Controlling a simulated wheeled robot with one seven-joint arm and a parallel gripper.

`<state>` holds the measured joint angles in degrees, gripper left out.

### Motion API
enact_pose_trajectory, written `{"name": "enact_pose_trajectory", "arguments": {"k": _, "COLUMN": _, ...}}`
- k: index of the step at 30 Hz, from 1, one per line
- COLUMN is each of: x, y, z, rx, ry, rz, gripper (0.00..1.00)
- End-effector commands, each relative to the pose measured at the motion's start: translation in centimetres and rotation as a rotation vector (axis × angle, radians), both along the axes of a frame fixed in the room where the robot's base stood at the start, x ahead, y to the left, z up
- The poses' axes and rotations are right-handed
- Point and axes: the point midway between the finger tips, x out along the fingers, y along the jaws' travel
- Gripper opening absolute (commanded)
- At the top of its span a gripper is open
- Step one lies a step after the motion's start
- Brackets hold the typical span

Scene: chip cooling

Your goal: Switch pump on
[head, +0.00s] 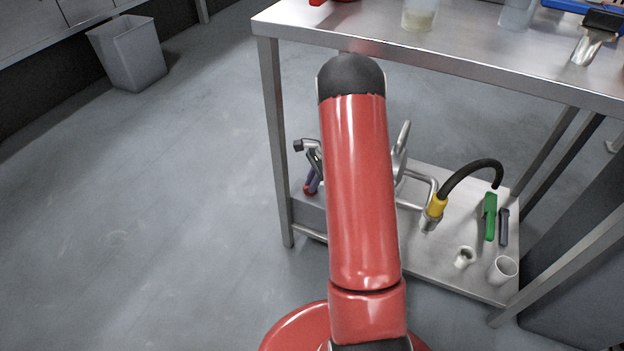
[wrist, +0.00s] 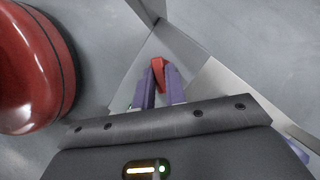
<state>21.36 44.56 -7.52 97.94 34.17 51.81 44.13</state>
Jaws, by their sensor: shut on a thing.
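My gripper (wrist: 160,84) shows in the wrist view with two purple fingers shut on a small red piece (wrist: 158,66), which looks like a switch or handle. In the head view my gripper (head: 311,186) is low at the left end of the table's lower shelf, partly behind my red arm. The red piece also shows there at the fingertips (head: 308,191). I cannot tell which way the red piece is turned. Bent metal pipes (head: 425,182) and a black hose (head: 470,168) with a yellow fitting (head: 437,206) stand right of my arm; the pump body is not clearly visible.
The steel table (head: 480,57) carries a glass container (head: 420,14) and a metal tool (head: 590,42). A table leg (head: 275,140) stands near my gripper.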

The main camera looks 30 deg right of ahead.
Motion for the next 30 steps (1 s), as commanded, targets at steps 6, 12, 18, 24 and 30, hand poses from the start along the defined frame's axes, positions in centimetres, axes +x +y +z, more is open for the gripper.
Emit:
{"name": "enact_pose_trajectory", "arguments": {"k": 6, "x": -0.13, "y": 0.02, "z": 0.13, "rx": 0.0, "ry": -0.001, "rz": -0.191, "gripper": 0.0}}
{"name": "enact_pose_trajectory", "arguments": {"k": 12, "x": -0.23, "y": 0.06, "z": 0.08, "rx": 0.0, "ry": 0.0, "rz": -0.327, "gripper": 0.0}}
{"name": "enact_pose_trajectory", "arguments": {"k": 18, "x": -0.23, "y": 0.07, "z": 0.06, "rx": -0.001, "ry": -0.002, "rz": -0.416, "gripper": 0.0}}
{"name": "enact_pose_trajectory", "arguments": {"k": 24, "x": -0.23, "y": 0.08, "z": 0.03, "rx": -0.001, "ry": -0.001, "rz": -0.459, "gripper": 0.0}}
{"name": "enact_pose_trajectory", "arguments": {"k": 30, "x": -0.21, "y": 0.06, "z": 0.01, "rx": -0.001, "ry": -0.001, "rz": -0.472, "gripper": 0.0}}
